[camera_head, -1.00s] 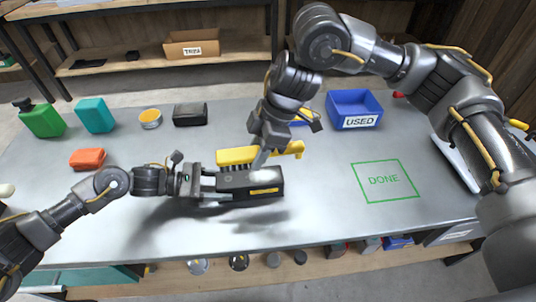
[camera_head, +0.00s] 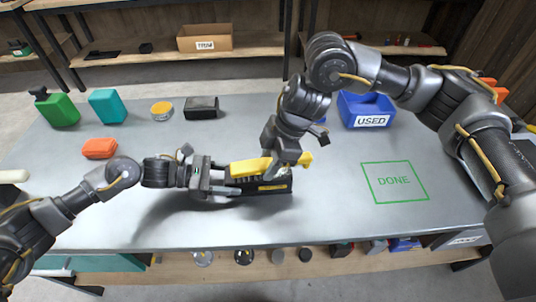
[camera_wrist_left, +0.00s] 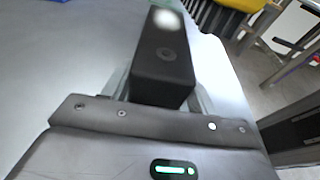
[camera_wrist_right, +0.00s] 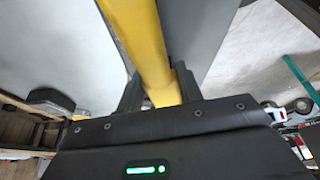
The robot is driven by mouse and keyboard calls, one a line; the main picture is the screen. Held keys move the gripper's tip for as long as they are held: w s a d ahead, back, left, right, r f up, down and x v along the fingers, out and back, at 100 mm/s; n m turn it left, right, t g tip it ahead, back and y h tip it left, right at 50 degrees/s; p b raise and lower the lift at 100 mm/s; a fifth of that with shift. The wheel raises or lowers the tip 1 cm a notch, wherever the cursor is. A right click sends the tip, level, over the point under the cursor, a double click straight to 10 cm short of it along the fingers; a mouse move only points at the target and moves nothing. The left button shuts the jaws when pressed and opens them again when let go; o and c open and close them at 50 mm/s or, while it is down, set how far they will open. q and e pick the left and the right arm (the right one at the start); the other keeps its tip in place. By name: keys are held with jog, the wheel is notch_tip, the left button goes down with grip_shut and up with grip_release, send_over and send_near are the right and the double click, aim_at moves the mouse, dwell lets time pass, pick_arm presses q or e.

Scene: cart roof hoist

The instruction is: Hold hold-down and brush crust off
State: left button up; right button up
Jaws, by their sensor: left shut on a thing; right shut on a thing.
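The hold-down, a black block (camera_head: 278,189) with a yellow label, is just above or on the grey table near its middle; I cannot tell which. My left gripper (camera_head: 228,183) is shut on its left end, and the block shows between the fingers in the left wrist view (camera_wrist_left: 163,60). The yellow brush (camera_head: 250,167) lies along the block's far side, partly covering it. My right gripper (camera_head: 287,168) is shut on the brush from above; its yellow handle fills the jaws in the right wrist view (camera_wrist_right: 142,40). A bright spot shows on the block; I cannot tell crust from glare.
A blue USED bin (camera_head: 366,110) stands at the back right, and a green DONE outline (camera_head: 394,181) is empty. An orange block (camera_head: 99,148), green bottle (camera_head: 58,110), teal box (camera_head: 107,106), yellow-topped tin (camera_head: 161,111) and black box (camera_head: 201,108) stand at the left.

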aim_at(308, 164)
jog(key=shift+f, duration=0.85)
jog(key=shift+d+f, duration=0.4)
jog(key=shift+f, duration=0.35)
jog(key=shift+c, duration=0.5)
jog(key=shift+w+d, duration=0.15)
jog(key=shift+d, duration=4.4)
jog(key=shift+a, duration=5.05)
jog(key=shift+d+f, duration=0.1)
jog(key=shift+d, duration=4.55)
jog(key=shift+a, duration=4.65)
jog(key=shift+d+r, duration=0.1)
jog(key=shift+r, duration=4.15)
